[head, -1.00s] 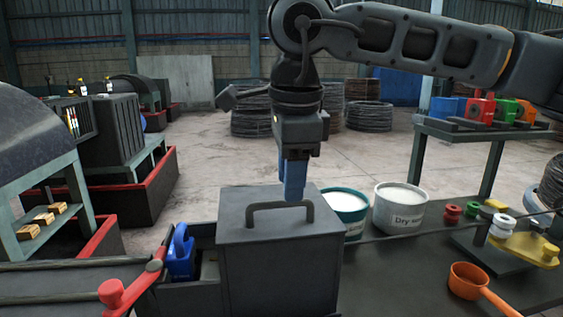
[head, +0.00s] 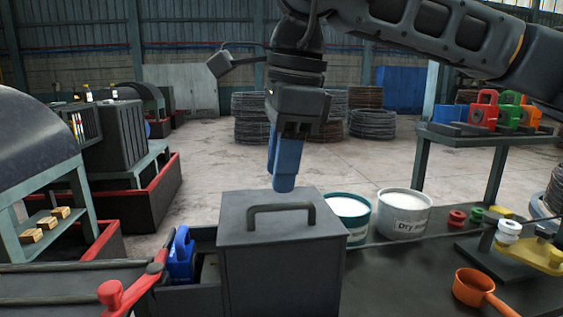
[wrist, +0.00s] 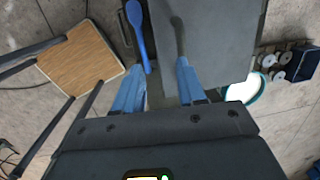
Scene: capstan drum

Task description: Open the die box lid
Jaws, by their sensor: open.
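The die box (head: 280,275) is a dark grey box with a flat lid (head: 240,233) lying shut on top. A dark arched handle (head: 281,210) stands on the lid. My gripper (head: 282,189) has blue fingers pointing down, open and empty, above the lid around the handle's far side. I cannot tell the exact gap to the handle. In the wrist view the lid (wrist: 210,40) lies ahead, with the handle (wrist: 179,35) just beyond the right finger of the gripper (wrist: 160,72).
A teal-rimmed bucket (head: 350,215) and a white bucket (head: 403,213) stand close on the right. An orange ladle (head: 472,287) lies on the bench. A red lever (head: 140,285) is front left.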

